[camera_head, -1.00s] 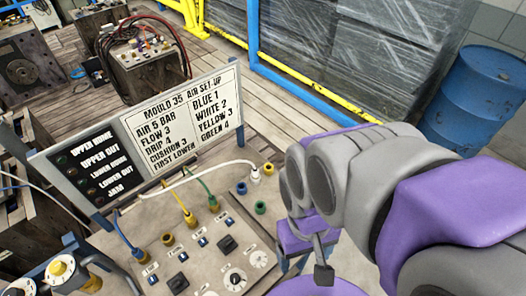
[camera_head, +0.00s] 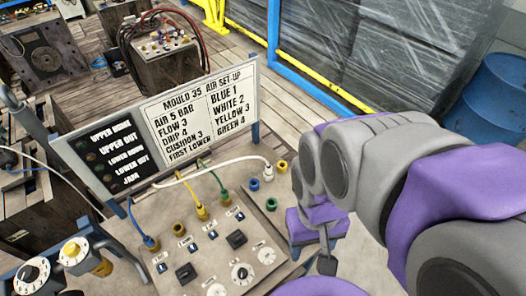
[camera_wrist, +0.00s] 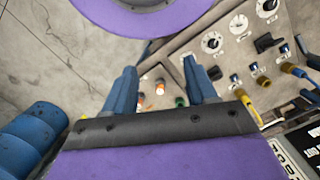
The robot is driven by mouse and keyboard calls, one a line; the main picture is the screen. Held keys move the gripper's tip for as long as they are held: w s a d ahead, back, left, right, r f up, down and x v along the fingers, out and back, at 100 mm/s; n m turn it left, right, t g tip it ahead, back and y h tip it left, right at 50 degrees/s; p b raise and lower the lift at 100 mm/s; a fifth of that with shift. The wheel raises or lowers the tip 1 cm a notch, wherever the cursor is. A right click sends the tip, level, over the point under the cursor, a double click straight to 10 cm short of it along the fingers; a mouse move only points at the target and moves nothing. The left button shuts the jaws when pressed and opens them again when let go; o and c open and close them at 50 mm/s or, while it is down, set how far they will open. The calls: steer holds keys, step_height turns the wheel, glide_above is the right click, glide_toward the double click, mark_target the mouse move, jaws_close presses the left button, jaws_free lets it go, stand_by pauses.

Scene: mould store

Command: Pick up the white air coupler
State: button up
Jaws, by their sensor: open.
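The white air coupler (camera_head: 267,172) is at the right end of a white hose (camera_head: 215,166) that arches over the grey control panel (camera_head: 150,205). It stands by the panel's right edge, next to a blue port (camera_head: 254,184) and a yellow port (camera_head: 282,167). My gripper (camera_wrist: 161,70) is open, with two blue fingers spread apart and nothing between their tips. In the wrist view, small white-and-orange fittings (camera_wrist: 159,87) and a green port (camera_wrist: 181,101) show beyond and between the fingers. I cannot tell there which fitting is the white coupler.
A sign board (camera_head: 160,125) with air set-up text stands behind the panel. Yellow (camera_head: 201,212), green (camera_head: 225,194) and blue (camera_head: 151,243) couplers on hoses, knobs and switches crowd the panel. A blue barrel (camera_head: 488,97) stands at the right.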

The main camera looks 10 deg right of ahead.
steer(key=w+m+t+b, duration=0.15)
steer(key=w+m, duration=0.45)
steer(key=w, duration=1.5)
steer(key=m+b, duration=0.2)
steer(key=m, duration=0.4)
glide_above(268, 166)
step_height(268, 166, down, 7)
steer(key=shift+m, duration=0.3)
step_height(268, 166, down, 12)
steer(key=b, duration=0.2)
steer(key=shift+a+r+b, duration=0.15)
steer(key=shift+r+b, duration=0.1)
steer(key=shift+b, duration=0.1)
steer(key=shift+w+f+b, duration=0.1)
steer(key=shift+f+b, duration=0.95)
steer(key=shift+f, duration=1.95)
steer(key=shift+d, duration=0.2)
steer(key=shift+r, duration=0.1)
steer(key=shift+c, duration=0.4)
jaws_close()
